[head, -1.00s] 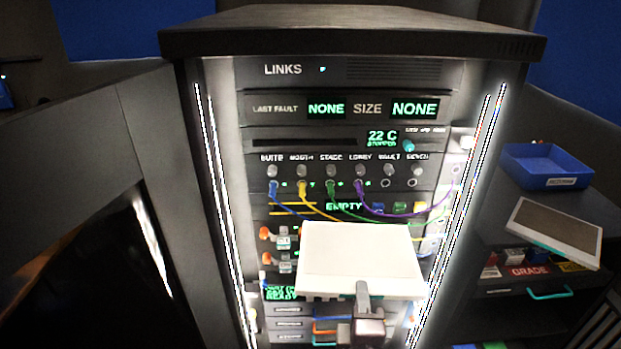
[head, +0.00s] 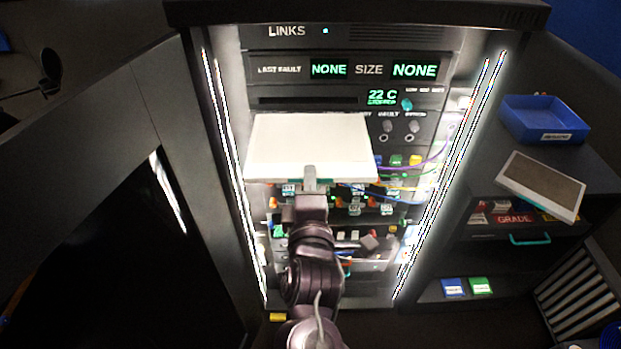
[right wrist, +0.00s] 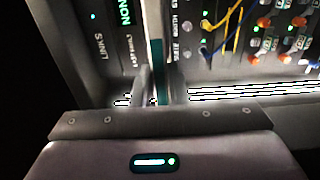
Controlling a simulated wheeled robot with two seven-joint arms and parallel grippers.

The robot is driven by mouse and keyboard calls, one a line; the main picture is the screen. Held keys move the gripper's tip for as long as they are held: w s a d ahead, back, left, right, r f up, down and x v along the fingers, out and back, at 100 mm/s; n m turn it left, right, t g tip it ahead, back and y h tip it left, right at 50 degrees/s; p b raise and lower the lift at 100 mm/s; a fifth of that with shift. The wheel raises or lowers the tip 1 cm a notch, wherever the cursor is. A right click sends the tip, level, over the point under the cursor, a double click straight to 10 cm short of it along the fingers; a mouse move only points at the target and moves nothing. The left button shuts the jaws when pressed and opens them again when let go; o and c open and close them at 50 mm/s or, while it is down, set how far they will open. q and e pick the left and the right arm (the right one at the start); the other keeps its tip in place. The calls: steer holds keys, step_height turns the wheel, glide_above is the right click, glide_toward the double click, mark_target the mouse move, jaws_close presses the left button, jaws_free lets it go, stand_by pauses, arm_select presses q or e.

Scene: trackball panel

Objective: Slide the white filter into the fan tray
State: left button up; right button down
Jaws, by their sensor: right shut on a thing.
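The white filter (head: 310,146) is a flat white panel with a teal front edge. My right gripper (head: 310,180) is shut on the middle of that front edge and holds the filter roughly level in front of the rack. In the right wrist view the filter shows edge-on as a teal and white strip (right wrist: 158,70) between the two fingers (right wrist: 160,88). The fan tray slot (head: 307,102) is a dark horizontal opening left of the "22 C" display, just above and behind the filter in the head view. The filter hides part of the rows below the slot. My left gripper is out of view.
Lit strips (head: 452,170) run up both sides of the rack opening. Coloured cables (head: 425,165) hang at the right of the rack. On the right stand a blue bin (head: 543,119) and a grey-faced, white-framed panel (head: 541,186). A dark cabinet (head: 120,240) is on the left.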

steer(key=w, duration=0.4)
steer(key=shift+w, duration=0.8)
steer(key=shift+r, duration=0.1)
stand_by(0.6)
glide_toward(309, 116)
steer(key=shift+w+f, duration=0.3)
steer(key=shift+w, duration=0.5)
stand_by(1.8)
steer(key=shift+w, duration=2.2)
steer(key=shift+w+b, duration=0.7)
steer(key=shift+w, duration=1.3)
